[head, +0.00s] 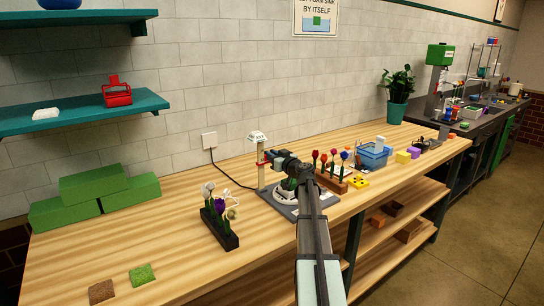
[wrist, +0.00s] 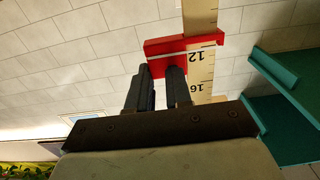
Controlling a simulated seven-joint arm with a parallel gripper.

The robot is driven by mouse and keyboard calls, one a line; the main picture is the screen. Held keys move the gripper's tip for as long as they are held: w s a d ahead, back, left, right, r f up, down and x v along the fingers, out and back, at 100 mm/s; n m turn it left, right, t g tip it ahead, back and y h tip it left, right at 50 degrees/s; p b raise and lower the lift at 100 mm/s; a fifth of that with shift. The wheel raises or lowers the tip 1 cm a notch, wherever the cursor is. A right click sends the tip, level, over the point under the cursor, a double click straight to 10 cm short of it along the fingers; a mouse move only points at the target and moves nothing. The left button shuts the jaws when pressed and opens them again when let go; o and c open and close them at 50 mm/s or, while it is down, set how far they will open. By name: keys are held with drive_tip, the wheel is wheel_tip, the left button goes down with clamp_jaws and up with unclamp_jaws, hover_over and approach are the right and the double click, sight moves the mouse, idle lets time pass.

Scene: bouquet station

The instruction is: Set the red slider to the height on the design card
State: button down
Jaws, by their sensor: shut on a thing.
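The red slider (head: 261,162) sits on a pale upright measuring post (head: 260,177) at the middle of the bench. In the wrist view the red slider (wrist: 160,47) spans the ruler post (wrist: 199,78), beside the printed 12; a 16 shows farther along the scale. My gripper (wrist: 160,75) is shut on the slider's near part, its dark fingers on either side. In the head view my gripper (head: 275,156) reaches the post from the right. I cannot make out the design card or its height.
A dark flower holder (head: 220,229) stands left of the post. Green blocks (head: 96,190) lie at the left. The bench between the green blocks and dark holder is clear.

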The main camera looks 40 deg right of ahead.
drive_tip(key=shift+r, duration=0.15)
wheel_tip(320, 180, up, 8)
drive_tip(key=shift+r, duration=0.15)
idle(0.5)
drive_tip(key=c, duration=1.4)
unclamp_jaws()
drive_tip(key=shift+r, duration=0.1)
drive_tip(key=shift+o, duration=0.4)
drive_tip(key=shift+f, duration=0.2)
